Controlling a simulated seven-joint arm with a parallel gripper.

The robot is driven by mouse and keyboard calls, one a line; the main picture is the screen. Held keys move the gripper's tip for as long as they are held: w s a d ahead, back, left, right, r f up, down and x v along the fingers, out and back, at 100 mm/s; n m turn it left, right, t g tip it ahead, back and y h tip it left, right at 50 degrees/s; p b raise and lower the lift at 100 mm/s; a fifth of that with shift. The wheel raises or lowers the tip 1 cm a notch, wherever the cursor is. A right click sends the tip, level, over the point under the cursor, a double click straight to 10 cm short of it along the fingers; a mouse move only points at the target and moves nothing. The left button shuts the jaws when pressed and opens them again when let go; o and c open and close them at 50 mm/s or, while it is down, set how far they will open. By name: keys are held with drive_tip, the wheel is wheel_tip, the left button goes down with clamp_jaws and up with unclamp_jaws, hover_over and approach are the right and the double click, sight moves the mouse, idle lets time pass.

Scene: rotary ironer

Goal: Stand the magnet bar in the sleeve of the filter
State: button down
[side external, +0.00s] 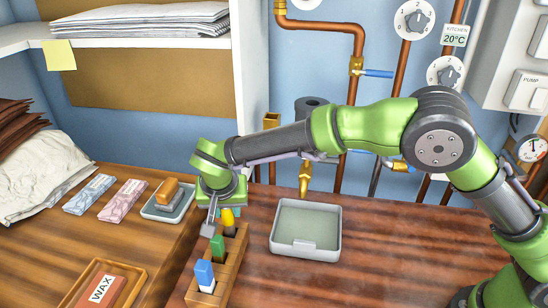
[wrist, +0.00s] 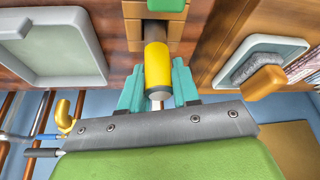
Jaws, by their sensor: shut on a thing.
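My gripper (wrist: 157,92) points down over a wooden rack (side external: 232,255) and is shut on a yellow bar (wrist: 157,65), probably the magnet bar. Its teal fingers are on both sides of the bar near its grey-rimmed end. The yellow bar also shows in the side view (side external: 228,217), at the rack's far end; its lower part is hidden in or behind the rack. I cannot tell whether it has lifted at all. A brass fitting (side external: 305,178) on the piping by the back wall may be the filter; it also shows in the wrist view (wrist: 65,118). Its sleeve cannot be made out.
A green-topped piece (side external: 217,247) and a blue-topped piece (side external: 205,274) stand in the rack. A grey tray (side external: 275,249) lies to its right. A small dish (side external: 152,211) with a brush, packets (side external: 121,199) and a wax box (side external: 118,265) are left. Copper pipes (side external: 400,80) line the back wall.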

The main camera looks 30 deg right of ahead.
wheel_tip(320, 180, up, 9)
drive_tip(key=shift+r, duration=0.15)
drive_tip(key=shift+r+n, duration=0.25)
drive_tip(key=shift+n, duration=0.05)
drive_tip(key=shift+s+d+f+n+y, duration=0.1)
drive_tip(key=shift+s+d+n+y, duration=0.2)
drive_tip(key=shift+n, duration=0.3)
drive_tip(key=s+d+r, duration=0.2)
drive_tip(key=d+r, duration=0.2)
drive_tip(key=d, duration=0.5)
drive_tip(key=s+d+r, duration=0.1)
drive_tip(key=d+r, duration=0.4)
drive_tip(key=d, duration=0.5)
drive_tip(key=s+d+r, duration=0.2)
drive_tip(key=d+r, duration=0.2)
drive_tip(key=d, duration=0.5)
wheel_tip(320, 180, up, 8)
drive_tip(key=m, duration=0.2)
hover_over(311, 98)
drive_tip(key=s+a, duration=0.1)
drive_tip(key=s, duration=0.1)
drive_tip(key=shift+w+a+f, duration=0.1)
drive_tip(key=shift+f, duration=4.85)
